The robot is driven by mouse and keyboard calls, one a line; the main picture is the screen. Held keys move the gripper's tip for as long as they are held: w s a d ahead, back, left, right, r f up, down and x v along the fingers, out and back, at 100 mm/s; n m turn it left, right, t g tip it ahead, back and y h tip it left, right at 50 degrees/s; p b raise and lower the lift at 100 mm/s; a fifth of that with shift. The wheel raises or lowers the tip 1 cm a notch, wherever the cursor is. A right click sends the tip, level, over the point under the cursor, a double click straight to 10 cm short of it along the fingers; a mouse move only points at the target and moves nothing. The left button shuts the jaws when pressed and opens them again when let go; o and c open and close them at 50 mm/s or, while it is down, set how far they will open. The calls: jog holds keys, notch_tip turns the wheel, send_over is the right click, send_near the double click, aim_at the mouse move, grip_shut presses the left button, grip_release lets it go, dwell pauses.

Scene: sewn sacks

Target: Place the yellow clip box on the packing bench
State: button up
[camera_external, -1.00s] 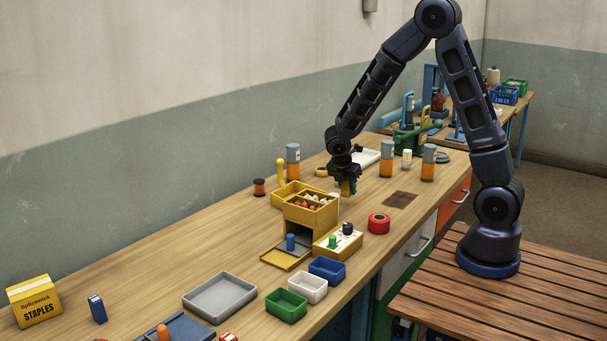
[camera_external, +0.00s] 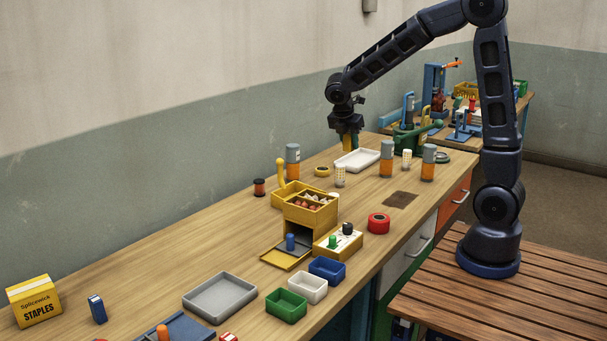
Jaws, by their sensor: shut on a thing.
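My gripper (camera_external: 346,142) is at the end of my raised arm, above the far part of the long wooden bench (camera_external: 160,255). It is shut on a small yellow thing (camera_external: 346,141), which I take to be the yellow clip box. Its shape is small here and partly covered by the fingers. It hangs in the air, near and just left above a white tray (camera_external: 357,160). A second bench (camera_external: 519,112) stands at the back right. No label shows which bench is the packing bench.
On the long bench, orange-and-grey bottles (camera_external: 293,161), a white-capped jar (camera_external: 340,176) and a green tool (camera_external: 412,140) stand near the tray. A yellow drawer box (camera_external: 312,215) stands mid-bench. Crates and blue stands (camera_external: 463,128) occupy the back bench.

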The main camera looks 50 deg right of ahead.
jog(key=w+a+n+t, duration=0.1)
jog(key=w+a+n, duration=0.15)
jog(key=a, duration=0.75)
jog(key=w+a+n+t, duration=0.1)
jog(key=a+n, duration=0.2)
jog(key=a, duration=0.6)
jog(key=n+t+y, duration=0.2)
jog(key=n+y, duration=0.2)
jog(key=n, duration=0.8)
send_over(259, 327)
jog(key=s, duration=0.2)
jog(key=f, duration=1.9)
jog(key=shift+w+f, duration=0.25)
jog(key=shift+f, duration=0.1)
jog(key=shift+f, duration=0.15)
jog(key=o, duration=0.9)
jog(key=shift+o, duration=0.2)
